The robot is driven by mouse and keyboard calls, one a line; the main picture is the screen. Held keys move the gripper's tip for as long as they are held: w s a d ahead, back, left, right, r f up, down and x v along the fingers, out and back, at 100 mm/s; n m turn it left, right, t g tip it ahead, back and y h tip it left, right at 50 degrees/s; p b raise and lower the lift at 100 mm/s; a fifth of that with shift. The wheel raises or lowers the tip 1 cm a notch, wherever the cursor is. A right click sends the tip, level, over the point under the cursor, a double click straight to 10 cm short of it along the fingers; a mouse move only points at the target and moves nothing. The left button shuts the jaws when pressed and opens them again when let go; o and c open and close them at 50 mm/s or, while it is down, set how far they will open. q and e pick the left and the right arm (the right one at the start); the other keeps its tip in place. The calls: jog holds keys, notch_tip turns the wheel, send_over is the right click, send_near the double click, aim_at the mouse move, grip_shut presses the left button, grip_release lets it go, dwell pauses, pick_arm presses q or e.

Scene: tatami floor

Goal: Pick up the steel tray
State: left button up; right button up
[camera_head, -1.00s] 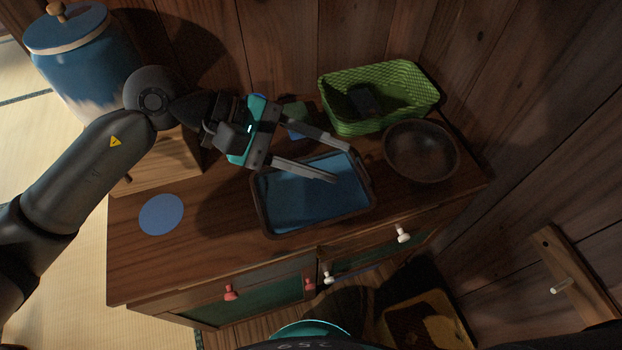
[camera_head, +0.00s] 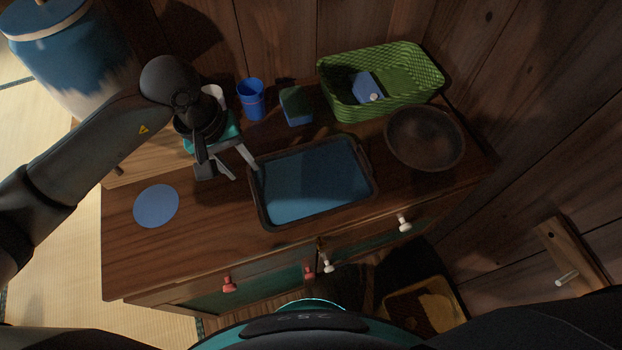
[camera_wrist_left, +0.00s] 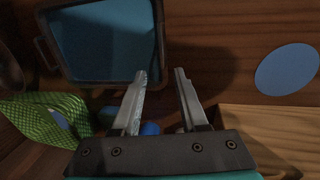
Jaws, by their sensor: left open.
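The steel tray (camera_head: 315,183) is a shallow rectangular tray with a dark rim and a bluish inside. It lies flat and empty on the wooden cabinet top in the head view. My left gripper (camera_head: 244,172) is open and empty, its fingers pointing down beside the tray's left edge. The fingertip nearer the tray appears close to its rim; I cannot tell whether it touches. In the left wrist view the tray (camera_wrist_left: 110,40) is at upper left, beyond and left of the open fingers (camera_wrist_left: 160,74). My right gripper is not in view.
A green basket (camera_head: 338,101) holding a blue item stands behind the tray, with a dark bowl (camera_head: 425,138) to the right. A blue cup (camera_head: 252,100), a white cup (camera_head: 214,93) and a blue-green block (camera_head: 295,106) stand behind. A blue disc (camera_head: 156,206) lies left. Clear wood surrounds the disc.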

aim_at(251, 181)
pick_arm(q)
jog(key=f, duration=0.4)
jog(key=d+f, duration=0.1)
jog(key=f, duration=0.1)
jog(key=shift+f+b, duration=0.25)
jog(key=shift+b, duration=0.15)
grip_shut()
jog(key=shift+r, duration=0.1)
dwell(1.0)
